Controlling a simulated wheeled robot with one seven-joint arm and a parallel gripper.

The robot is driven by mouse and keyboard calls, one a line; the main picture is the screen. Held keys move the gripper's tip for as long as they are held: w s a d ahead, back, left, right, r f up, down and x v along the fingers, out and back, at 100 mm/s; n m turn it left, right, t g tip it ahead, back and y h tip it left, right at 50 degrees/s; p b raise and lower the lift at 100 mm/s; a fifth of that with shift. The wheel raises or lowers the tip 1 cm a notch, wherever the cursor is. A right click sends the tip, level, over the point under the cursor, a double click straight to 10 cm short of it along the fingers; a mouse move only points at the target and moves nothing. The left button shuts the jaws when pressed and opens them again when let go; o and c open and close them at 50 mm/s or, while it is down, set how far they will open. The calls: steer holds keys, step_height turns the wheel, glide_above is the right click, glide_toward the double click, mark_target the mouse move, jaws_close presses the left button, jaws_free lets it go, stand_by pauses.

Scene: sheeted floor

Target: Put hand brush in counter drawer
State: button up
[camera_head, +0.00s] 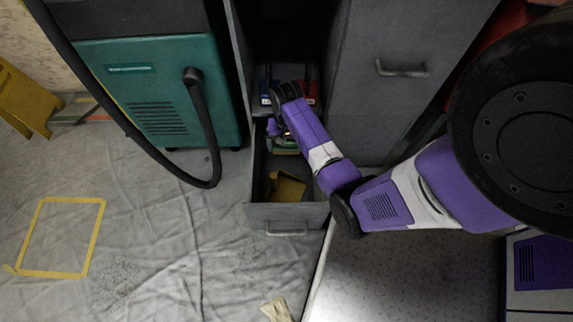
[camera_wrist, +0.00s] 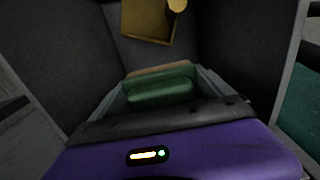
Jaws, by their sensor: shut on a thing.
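The counter drawer (camera_head: 255,209) is pulled out of the grey cabinet in the head view, and its dark walls also show in the wrist view (camera_wrist: 235,55). My gripper (camera_head: 283,140) reaches down at the back part of the open drawer, partly hidden by my arm. In the wrist view my gripper (camera_wrist: 160,98) is shut on the hand brush (camera_wrist: 162,92), a green body with a tan edge, held between the drawer's side walls. Whether the brush touches the drawer floor cannot be told.
A yellow-brown object (camera_head: 285,187) lies near the front of the drawer. A grey cabinet door (camera_head: 400,70) stands to the right. A teal machine (camera_head: 150,95) with a black hose (camera_head: 212,150) stands left. The sheeted floor has a yellow taped square (camera_head: 80,201).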

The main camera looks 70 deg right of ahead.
mark_target(287, 167)
step_height(287, 167, down, 13)
steer(key=b, duration=0.6)
steer(key=shift+r, duration=0.1)
steer(key=o, duration=1.3)
steer(key=shift+o, duration=0.2)
step_height(287, 167, up, 12)
steer(key=p, duration=0.6)
